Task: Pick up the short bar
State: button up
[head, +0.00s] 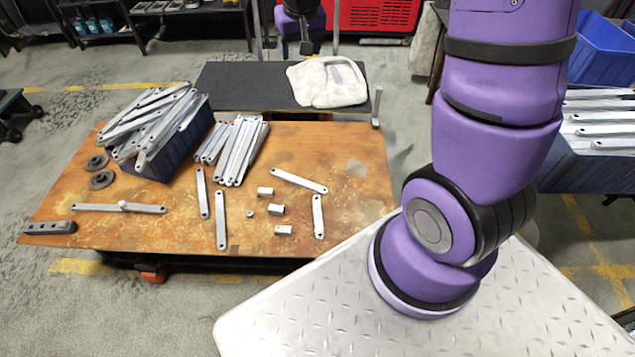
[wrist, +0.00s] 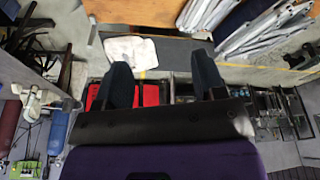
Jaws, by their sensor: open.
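Several flat grey metal bars lie loose on the wooden workbench (head: 290,150). The shortest-looking is the bar (head: 318,216) at the right, lying nearly lengthwise to my view. Nearby are a slanted bar (head: 299,181), two upright-lying bars (head: 203,193) (head: 221,220) and a crosswise bar (head: 119,207) at the left. Which one is the short bar is not fully certain. My gripper (wrist: 164,82) is open and empty, with two dark fingers apart in the wrist view. In the head view it is partly seen at the top, beyond the bench and well away from the bars.
A blue bin (head: 185,150) heaped with bars stands on the bench beside a loose bar pile (head: 236,150). Small metal pieces (head: 276,210) lie mid-bench. A white cloth (head: 328,83) lies on the dark mat (head: 235,85) behind. More bins (head: 590,165) stand at the right.

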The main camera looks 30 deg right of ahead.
jog(key=w+x, duration=0.1)
jog(key=x, duration=1.3)
jog(key=m+g+y, duration=0.1)
jog(key=m+g, duration=0.2)
send_over(318, 216)
jog(key=f, duration=4.6)
jog(key=shift+d+f, duration=0.2)
jog(key=shift+d, duration=0.2)
jog(key=shift+a+f, duration=0.2)
jog(key=shift+f, duration=1.45)
jog(key=shift+a+f, duration=0.2)
jog(key=shift+f, duration=1.4)
jog(key=c, duration=1.1)
